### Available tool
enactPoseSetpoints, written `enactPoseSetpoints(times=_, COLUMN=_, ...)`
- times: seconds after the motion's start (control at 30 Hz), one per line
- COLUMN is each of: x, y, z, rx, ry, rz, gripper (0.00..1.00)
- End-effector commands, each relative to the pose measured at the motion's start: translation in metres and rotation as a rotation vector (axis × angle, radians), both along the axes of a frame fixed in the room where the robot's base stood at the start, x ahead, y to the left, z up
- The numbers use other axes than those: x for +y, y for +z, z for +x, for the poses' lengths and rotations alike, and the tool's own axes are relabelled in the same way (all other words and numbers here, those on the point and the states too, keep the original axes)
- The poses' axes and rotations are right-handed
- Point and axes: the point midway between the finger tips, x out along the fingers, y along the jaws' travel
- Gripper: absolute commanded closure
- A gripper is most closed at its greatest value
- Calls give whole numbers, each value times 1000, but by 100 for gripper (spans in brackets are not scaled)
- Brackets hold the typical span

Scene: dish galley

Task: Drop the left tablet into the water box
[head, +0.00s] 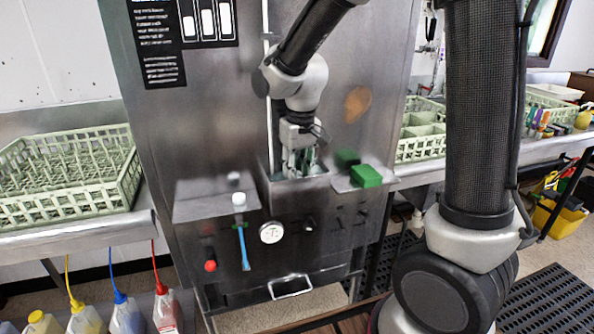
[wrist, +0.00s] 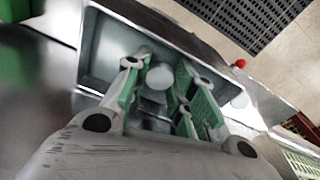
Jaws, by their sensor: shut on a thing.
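The left tablet (wrist: 160,77) is a small white round piece. In the wrist view it sits between the fingers of my gripper (wrist: 158,88), which is shut on it. The water box (wrist: 98,48) is an open metal box; its walls surround the fingertips in the wrist view. In the head view my gripper (head: 299,172) points down at the opening of the water box (head: 292,200), and the tablet is hidden there. I cannot tell how deep the fingertips are. A green block (head: 366,176) lies on the right shelf, apart from my gripper.
A steel shelf (head: 200,207) juts out left of the box, with a white-topped piece (head: 239,199) at its edge and a blue strip below. A round gauge (head: 271,232), a red knob (head: 210,265) and a handle (head: 290,286) are on the front. A dish rack (head: 75,175) stands left.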

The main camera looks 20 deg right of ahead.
Motion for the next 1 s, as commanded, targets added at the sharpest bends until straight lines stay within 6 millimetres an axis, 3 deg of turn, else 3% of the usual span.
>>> enactPoseSetpoints(times=0.77, x=0, y=-15, z=2, rx=-1, ry=0, rz=0, gripper=87)
enactPoseSetpoints(times=0.8, x=0, y=-15, z=2, rx=-1, ry=0, rz=0, gripper=71)
enactPoseSetpoints(times=0.9, x=0, y=-15, z=2, rx=-1, ry=0, rz=0, gripper=53)
enactPoseSetpoints(times=1.0, x=0, y=-14, z=2, rx=-1, ry=0, rz=0, gripper=53)
